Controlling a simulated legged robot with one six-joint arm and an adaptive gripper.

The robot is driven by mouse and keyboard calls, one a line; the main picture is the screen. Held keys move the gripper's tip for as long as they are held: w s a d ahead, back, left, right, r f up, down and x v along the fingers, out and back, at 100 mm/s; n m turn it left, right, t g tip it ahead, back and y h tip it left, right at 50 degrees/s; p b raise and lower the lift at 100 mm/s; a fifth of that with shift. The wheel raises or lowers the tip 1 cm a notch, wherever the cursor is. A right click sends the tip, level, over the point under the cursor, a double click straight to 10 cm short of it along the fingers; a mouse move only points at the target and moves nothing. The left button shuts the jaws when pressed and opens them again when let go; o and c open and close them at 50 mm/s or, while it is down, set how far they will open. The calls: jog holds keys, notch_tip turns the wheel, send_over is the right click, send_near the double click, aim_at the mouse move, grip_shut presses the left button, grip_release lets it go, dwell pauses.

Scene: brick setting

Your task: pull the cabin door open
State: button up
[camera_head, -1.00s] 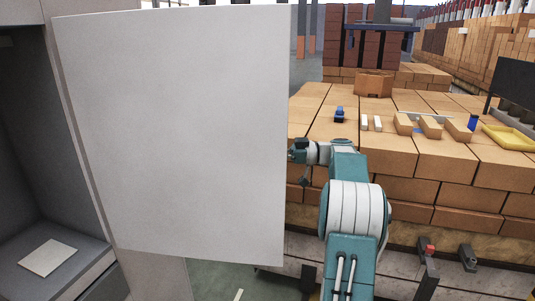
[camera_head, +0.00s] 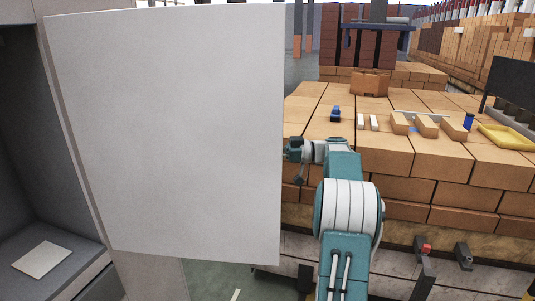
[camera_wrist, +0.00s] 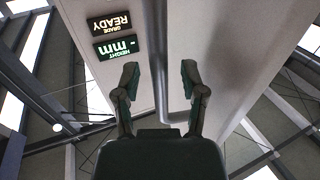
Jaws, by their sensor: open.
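The cabin door (camera_head: 165,130) is a plain white panel that stands open in the head view, with the dark cabin interior to its left. My gripper (camera_head: 292,150) is at the door's right edge, partly hidden behind it. In the wrist view my gripper (camera_wrist: 160,80) has its two dark fingers spread apart. A grey upright bar (camera_wrist: 160,45), which looks like a handle, runs between the fingers in the picture, beside a pale panel. I cannot tell whether the fingers touch it.
A brick-topped bench (camera_head: 400,150) stands right of the door, with small blocks and a yellow tray (camera_head: 507,137) on it. A white square (camera_head: 42,259) lies inside the cabin. In the wrist view, lit signs (camera_wrist: 110,30) show on the panel.

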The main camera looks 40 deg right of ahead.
jog(key=v, duration=1.2)
jog(key=shift+f, duration=0.1)
